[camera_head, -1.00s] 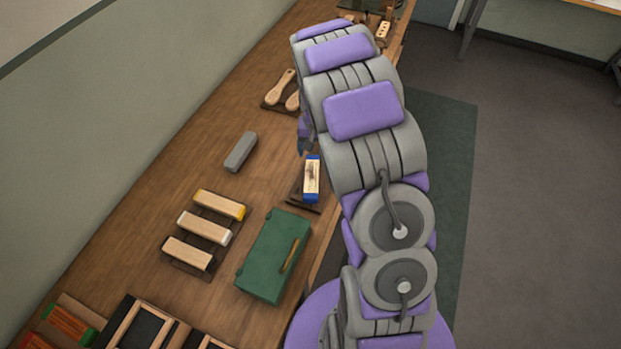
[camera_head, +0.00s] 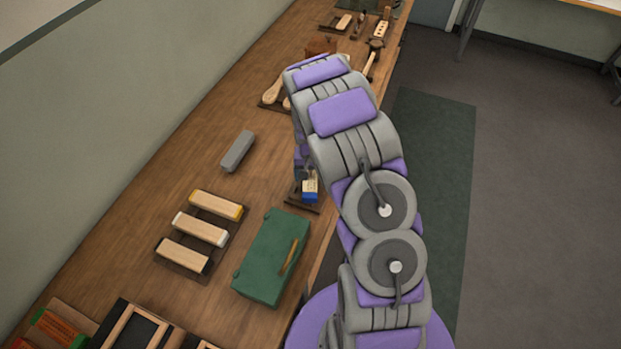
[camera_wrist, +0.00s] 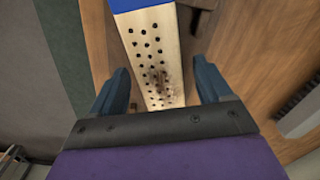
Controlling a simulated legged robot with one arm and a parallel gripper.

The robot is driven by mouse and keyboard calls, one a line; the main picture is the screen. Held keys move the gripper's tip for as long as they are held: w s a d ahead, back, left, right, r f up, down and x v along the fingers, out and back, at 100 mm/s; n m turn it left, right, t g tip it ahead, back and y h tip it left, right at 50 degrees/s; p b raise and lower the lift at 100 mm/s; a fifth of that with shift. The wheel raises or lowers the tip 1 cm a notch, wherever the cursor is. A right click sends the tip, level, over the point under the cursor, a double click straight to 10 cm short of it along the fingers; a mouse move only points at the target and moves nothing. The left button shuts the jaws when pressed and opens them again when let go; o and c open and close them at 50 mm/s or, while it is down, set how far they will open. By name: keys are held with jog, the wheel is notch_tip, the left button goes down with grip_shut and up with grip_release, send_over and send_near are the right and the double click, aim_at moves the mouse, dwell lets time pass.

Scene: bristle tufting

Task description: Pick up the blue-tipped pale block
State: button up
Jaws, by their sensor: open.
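The blue-tipped pale block (camera_head: 310,188) lies on a dark base near the bench's right edge, just beyond the green box. My arm hides part of it in the head view. In the wrist view the block (camera_wrist: 152,50) shows its pale face with several dark holes, a brownish smudge and a blue end at the top. My gripper (camera_wrist: 158,92) is open, with one blue-grey finger on each side of the block's near part. I see a gap on both sides. I cannot tell how far the fingertips reach down beside it.
A green box (camera_head: 264,262) stands in front of the block. Several pale blocks (camera_head: 200,229) lie in a dark rack to the left. A grey bar (camera_head: 238,151) lies farther back. The wooden bench (camera_head: 165,150) has bare room around the bar.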

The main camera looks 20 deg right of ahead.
aim_at(311, 174)
jog(key=c, duration=1.3)
notch_tip(311, 174, up, 9)
jog(key=shift+w+f+p, duration=0.15)
jog(key=shift+f+p, duration=0.05)
jog(key=shift+p, duration=0.75)
jog(key=shift+w+d+m, duration=0.1)
jog(key=shift+d+m, duration=0.15)
jog(key=shift+m, duration=0.15)
jog(key=f+m, duration=0.1)
jog(key=w+f+b, duration=0.1)
jog(key=d+f+m, duration=0.1)
jog(key=shift+w+f+m+b, duration=0.15)
jog(key=shift+f+m+b, duration=0.15)
jog(key=shift+b, duration=0.1)
jog(key=shift+w+f, duration=0.1)
jog(key=shift+f, duration=0.2)
jog(key=shift+f+b, duration=0.35)
jog(key=shift+f, duration=0.25)
